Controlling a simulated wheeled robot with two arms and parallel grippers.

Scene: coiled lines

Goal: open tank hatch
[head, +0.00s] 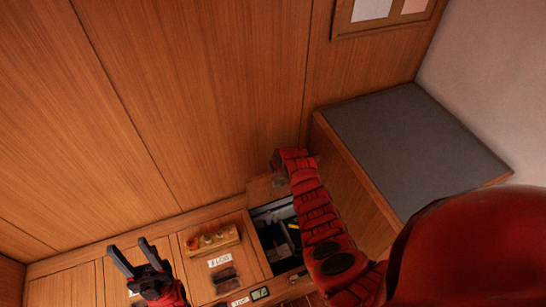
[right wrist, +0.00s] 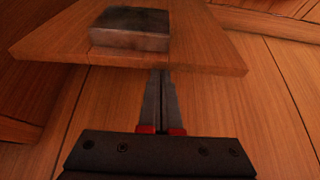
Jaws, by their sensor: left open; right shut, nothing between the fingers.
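The tank hatch is a wooden lid (head: 262,187) standing raised at the back of a dark rectangular opening (head: 268,228) in the wooden bench. In the right wrist view the wooden panel (right wrist: 205,58) fills the upper middle, with a grey metal block (right wrist: 130,28) on it. My right gripper (right wrist: 162,74) is shut and empty, its tips at the panel's lower edge; I cannot tell whether they touch. My right arm covers part of the hatch area in the head view. My left gripper (head: 131,248) is open and empty, over the bench's left part.
A wooden rack with small round items (head: 211,240) and labels sits left of the opening. Several items lie inside the opening, partly hidden. A grey-topped raised seat (head: 415,140) stands right of my right arm. A wood-panelled wall (head: 190,100) rises behind the bench.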

